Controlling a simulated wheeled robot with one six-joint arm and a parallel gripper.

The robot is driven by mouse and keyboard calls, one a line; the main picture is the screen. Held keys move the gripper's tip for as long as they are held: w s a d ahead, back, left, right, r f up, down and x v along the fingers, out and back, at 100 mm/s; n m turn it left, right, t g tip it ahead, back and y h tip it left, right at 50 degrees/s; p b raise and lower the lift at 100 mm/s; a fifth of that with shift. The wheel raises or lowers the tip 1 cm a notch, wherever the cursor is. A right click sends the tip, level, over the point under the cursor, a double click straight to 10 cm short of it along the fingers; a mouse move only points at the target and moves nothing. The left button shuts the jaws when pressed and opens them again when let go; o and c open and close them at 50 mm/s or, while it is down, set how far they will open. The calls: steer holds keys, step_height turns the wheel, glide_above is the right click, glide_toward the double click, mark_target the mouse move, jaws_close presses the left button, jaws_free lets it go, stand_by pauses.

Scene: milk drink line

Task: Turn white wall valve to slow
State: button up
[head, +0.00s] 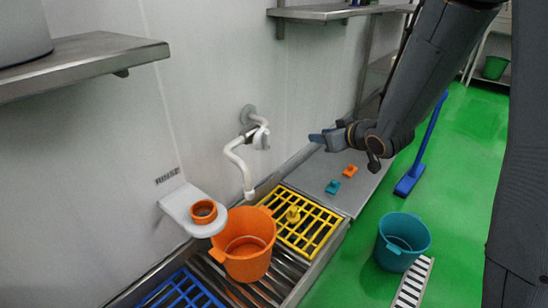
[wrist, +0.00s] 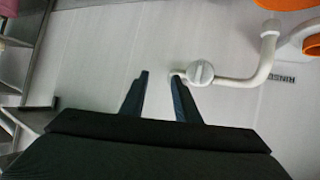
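The white wall valve (head: 258,136) sits on the wall in the head view, with a white pipe that bends down over the orange bucket (head: 246,250). In the wrist view the valve's round knob (wrist: 200,73) has a raised bar across it and lies just right of my fingertips. My gripper (head: 322,138) is to the right of the valve in the head view, apart from it. In the wrist view my gripper (wrist: 158,76) has its two fingers spread with nothing between them. Slow markings are not legible in either view.
A white wall bracket with an orange ring (head: 203,211) is left of the bucket. A yellow grate (head: 318,238) and a blue grate (head: 180,294) lie over the drain. A teal bucket (head: 402,241) stands on the green floor. Metal shelves (head: 85,60) jut from the wall above.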

mark_target(269, 141)
steer(key=w+a+f+n+y+b, duration=0.1)
steer(key=w+a+f+y+b, duration=0.1)
steer(key=a+y+b, duration=0.1)
steer(key=w+a+f+n+y+b, duration=0.1)
steer(key=w+a+f+y+b, duration=0.1)
steer(key=a+b, duration=0.3)
steer(key=w+a+f+n+y+b, duration=0.2)
steer(key=w+a+f+y+b, duration=0.1)
steer(key=a+y+b, duration=0.1)
steer(key=shift+a+b, duration=0.6)
steer(key=shift+a, duration=0.65)
jaws_close()
